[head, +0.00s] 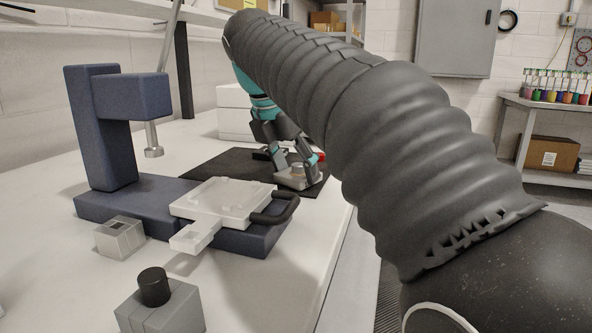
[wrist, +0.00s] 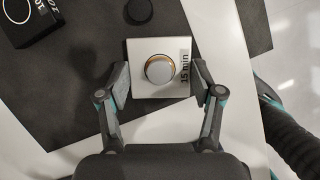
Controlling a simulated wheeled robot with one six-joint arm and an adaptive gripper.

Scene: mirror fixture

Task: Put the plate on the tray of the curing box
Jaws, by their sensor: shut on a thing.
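My gripper (wrist: 160,76) is shut on a light square plate (wrist: 176,86), one finger against each side. The plate carries a round, copper-rimmed disc and a "15 min" label. In the head view my gripper (head: 297,167) points down at the dark mat's right side, with the plate (head: 296,183) between its fingers. I cannot tell whether the plate is clear of the mat. A white box (head: 233,120) stands behind the mat, partly hidden by my arm. It may be the curing box; no tray on it can be made out.
A blue press stand (head: 104,140) with a pale fixture (head: 222,203) is at left. A black box (wrist: 30,22) and a dark round piece (wrist: 139,11) lie on the dark mat (wrist: 85,50). The table's edge is at right.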

